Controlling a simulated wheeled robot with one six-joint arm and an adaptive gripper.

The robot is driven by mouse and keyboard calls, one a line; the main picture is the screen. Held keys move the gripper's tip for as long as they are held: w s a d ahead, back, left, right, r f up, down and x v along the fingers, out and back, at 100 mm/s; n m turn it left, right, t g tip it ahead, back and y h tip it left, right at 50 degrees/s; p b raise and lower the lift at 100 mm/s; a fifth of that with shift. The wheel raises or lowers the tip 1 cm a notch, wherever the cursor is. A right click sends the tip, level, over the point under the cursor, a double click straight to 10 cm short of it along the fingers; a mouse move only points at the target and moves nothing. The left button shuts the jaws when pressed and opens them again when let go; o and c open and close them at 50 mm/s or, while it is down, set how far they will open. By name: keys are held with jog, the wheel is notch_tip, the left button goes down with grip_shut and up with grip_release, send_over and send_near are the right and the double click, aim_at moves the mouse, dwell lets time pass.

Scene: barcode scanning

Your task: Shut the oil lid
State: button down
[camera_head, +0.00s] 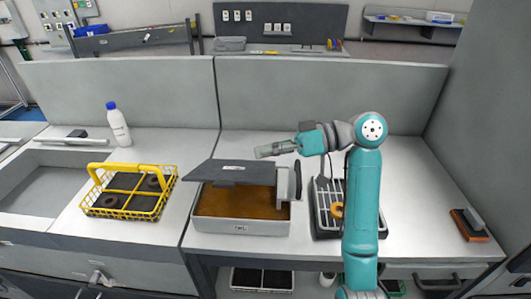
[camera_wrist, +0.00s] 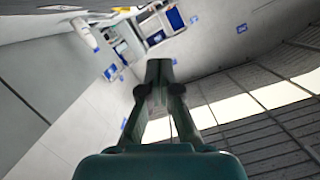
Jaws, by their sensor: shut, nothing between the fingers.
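The oil box (camera_head: 240,225) is a grey container on the middle counter with brown oil (camera_head: 238,203) showing inside. Its dark grey lid (camera_head: 230,173) is raised and tilted above the box, so the oil is uncovered at the front. My gripper (camera_head: 258,153) is above the lid's back right part, pointing left. In the head view I cannot tell whether it touches the lid. In the wrist view my gripper (camera_wrist: 158,70) has its fingertips together with nothing between them. The lid is not clearly seen in the wrist view.
A yellow wire basket (camera_head: 128,192) with dark parts and a white bottle (camera_head: 118,125) stand to the left. A dark tray with a white rack (camera_head: 326,218) and an orange ring (camera_head: 337,210) is right of the box, beside my arm. A brush (camera_head: 469,225) lies far right. A grey partition (camera_head: 300,92) stands behind.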

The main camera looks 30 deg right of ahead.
send_over(234, 182)
jog(key=w+d, duration=0.1)
jog(key=d, duration=0.1)
jog(key=shift+a+f, duration=0.15)
jog(key=shift+f, duration=0.6)
jog(key=f, duration=0.1)
jog(key=a, duration=0.1)
jog(key=f, duration=0.1)
jog(key=shift+s+a+f, duration=0.15)
jog(key=shift+s+f, duration=0.15)
jog(key=shift+s+a+f, duration=0.2)
jog(key=shift+s+f, duration=0.05)
jog(key=shift+f, duration=0.3)
